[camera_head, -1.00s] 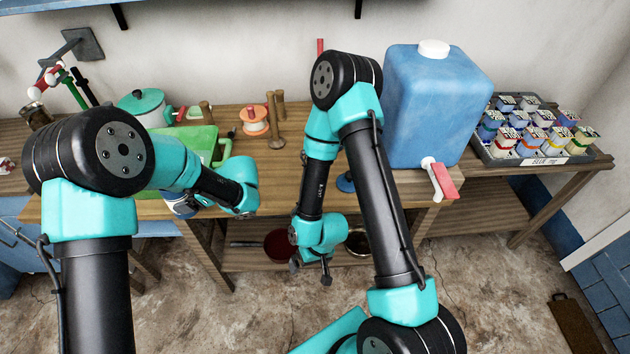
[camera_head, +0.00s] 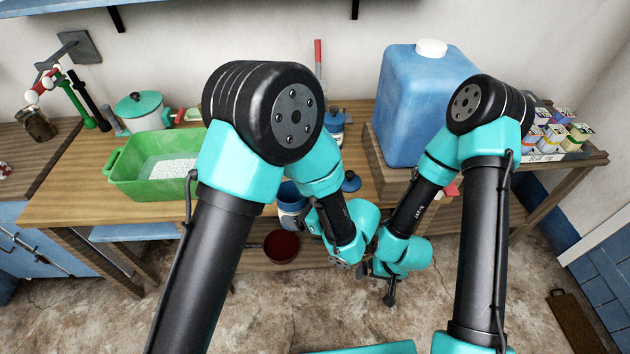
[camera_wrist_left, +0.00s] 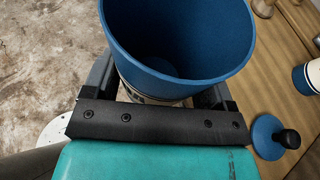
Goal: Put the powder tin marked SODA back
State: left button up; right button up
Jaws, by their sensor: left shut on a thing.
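My left gripper (camera_head: 306,216) is shut around a white and blue tin (camera_head: 290,203), held at the table's front edge. In the left wrist view the tin (camera_wrist_left: 180,40) is open-topped with a blue inside, between the two jaws (camera_wrist_left: 160,92); its label is mostly hidden and I cannot read it. A blue lid with a dark knob (camera_wrist_left: 268,137) lies on the table apart from the tin; it also shows in the head view (camera_head: 350,182). My right gripper (camera_head: 390,290) hangs low in front of the table, its jaws too unclear to judge.
A green tub (camera_head: 125,175) with white contents stands left on the table (camera_head: 70,195). A blue-lidded tin (camera_head: 334,120) stands behind my left arm. A large blue canister (camera_head: 410,110) and a tray of small jars (camera_head: 545,155) are at right. A dark red bowl (camera_head: 281,246) is below.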

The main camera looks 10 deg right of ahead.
pick_arm(q)
jog(key=shift+w+r+m+t, duration=0.3)
jog(key=shift+w+r, duration=0.4)
jog(key=shift+w, duration=0.1)
jog(key=w, duration=0.5)
jog(key=w+f, duration=0.1)
jog(key=w, duration=0.9)
jog(key=shift+w+d+f, duration=0.1)
jog(key=shift+d+f, duration=0.05)
jog(key=shift+f, duration=0.1)
jog(key=shift+w, duration=0.2)
jog(key=shift+w+f, duration=0.25)
jog(key=shift+f, duration=1.55)
jog(key=shift+f, duration=0.15)
